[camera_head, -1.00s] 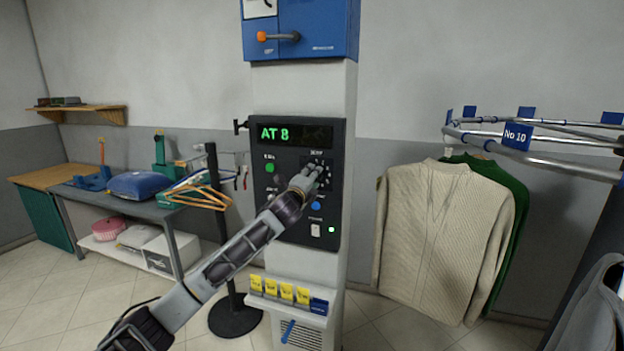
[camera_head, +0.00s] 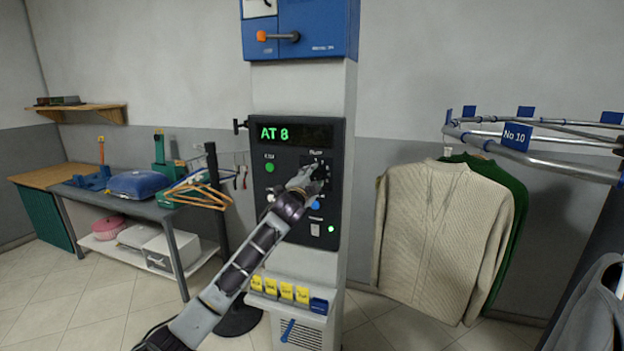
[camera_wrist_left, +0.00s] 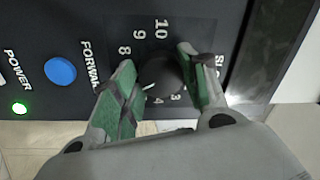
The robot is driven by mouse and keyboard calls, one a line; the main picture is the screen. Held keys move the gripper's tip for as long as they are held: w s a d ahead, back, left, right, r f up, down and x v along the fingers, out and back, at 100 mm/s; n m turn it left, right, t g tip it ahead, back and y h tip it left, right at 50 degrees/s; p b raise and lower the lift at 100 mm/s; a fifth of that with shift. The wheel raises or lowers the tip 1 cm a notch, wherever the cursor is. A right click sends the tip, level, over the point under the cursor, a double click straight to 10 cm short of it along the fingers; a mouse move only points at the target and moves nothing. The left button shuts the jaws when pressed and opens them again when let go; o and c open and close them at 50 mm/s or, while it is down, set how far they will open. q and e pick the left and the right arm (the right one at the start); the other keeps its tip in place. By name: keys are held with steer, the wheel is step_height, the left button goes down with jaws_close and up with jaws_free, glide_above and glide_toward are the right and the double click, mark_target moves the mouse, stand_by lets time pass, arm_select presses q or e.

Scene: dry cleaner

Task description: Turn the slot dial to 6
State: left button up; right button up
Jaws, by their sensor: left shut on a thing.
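The black control panel (camera_head: 290,228) on the white column has a display (camera_head: 295,134) reading "AT 8" in green. The slot dial (camera_wrist_left: 163,76) is a round black knob. In the left wrist view, numbers 8, 9, 10, 3 and 4 show around it; others are hidden behind a finger. A small white mark shows at the dial's lower left edge, beside that finger. My left gripper (camera_head: 307,178) is shut on the dial, with one green-padded finger on each side; its fingers also show in the left wrist view (camera_wrist_left: 160,85). My right gripper is not in view.
A blue button (camera_wrist_left: 60,71) and lit green power light (camera_wrist_left: 19,108) lie beside the dial. A shelf with yellow tags (camera_head: 287,291) juts out below the panel. A rail (camera_head: 560,160) with a cream sweater (camera_head: 440,240) stands at right, a grey table (camera_head: 120,203) at left.

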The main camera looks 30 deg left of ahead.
arm_select(q)
steer(key=shift+f, duration=0.2)
steer(key=o, duration=1)
steer(key=shift+r, duration=0.1)
steer(key=shift+o, duration=0.2)
steer(key=shift+s, duration=0.1)
steer(key=v, duration=1.1)
steer(key=shift+s, duration=0.45)
steer(key=shift+d, duration=0.1)
